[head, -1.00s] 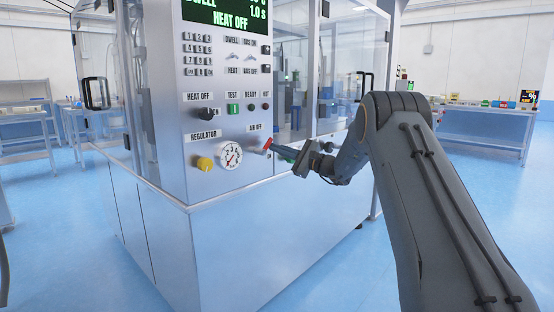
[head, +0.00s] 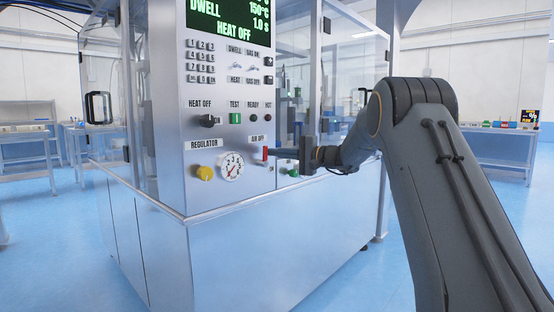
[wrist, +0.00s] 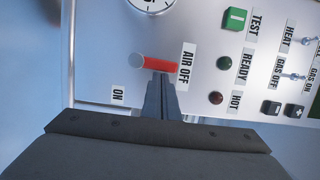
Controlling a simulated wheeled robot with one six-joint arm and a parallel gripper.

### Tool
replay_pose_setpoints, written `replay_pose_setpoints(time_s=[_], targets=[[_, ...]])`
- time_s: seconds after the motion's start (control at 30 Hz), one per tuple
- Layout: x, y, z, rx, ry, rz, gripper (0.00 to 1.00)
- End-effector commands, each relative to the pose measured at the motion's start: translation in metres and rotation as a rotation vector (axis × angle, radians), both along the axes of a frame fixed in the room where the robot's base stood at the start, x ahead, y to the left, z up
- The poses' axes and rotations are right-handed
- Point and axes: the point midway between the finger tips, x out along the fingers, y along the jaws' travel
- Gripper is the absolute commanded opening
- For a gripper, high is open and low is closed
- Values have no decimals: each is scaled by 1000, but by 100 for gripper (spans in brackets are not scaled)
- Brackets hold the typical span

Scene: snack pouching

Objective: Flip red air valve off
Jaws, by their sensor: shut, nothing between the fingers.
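The red air valve handle (head: 265,154) is on the front control panel, just under the AIR OFF label (head: 258,139). In the wrist view, which is turned sideways, the red handle (wrist: 160,64) reaches from its pale pivot toward the AIR OFF label (wrist: 187,65). The ON label (wrist: 118,95) lies off to the other side. My gripper (head: 273,154) is shut and empty beside the handle. In the wrist view its closed fingertips (wrist: 160,80) are at the handle's edge; whether they touch it I cannot tell.
The yellow regulator knob (head: 205,172) and pressure gauge (head: 231,166) are left of the valve.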

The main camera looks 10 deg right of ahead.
Motion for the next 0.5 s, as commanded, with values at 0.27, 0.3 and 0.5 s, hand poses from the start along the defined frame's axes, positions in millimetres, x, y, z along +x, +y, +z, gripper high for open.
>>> replay_pose_setpoints(time_s=[0.27,0.3,0.5], targets=[[-1,2,1,-35,-26,1,0],[-1,2,2,-37,-27,1,0],[-1,2,2,-37,-27,1,0]])
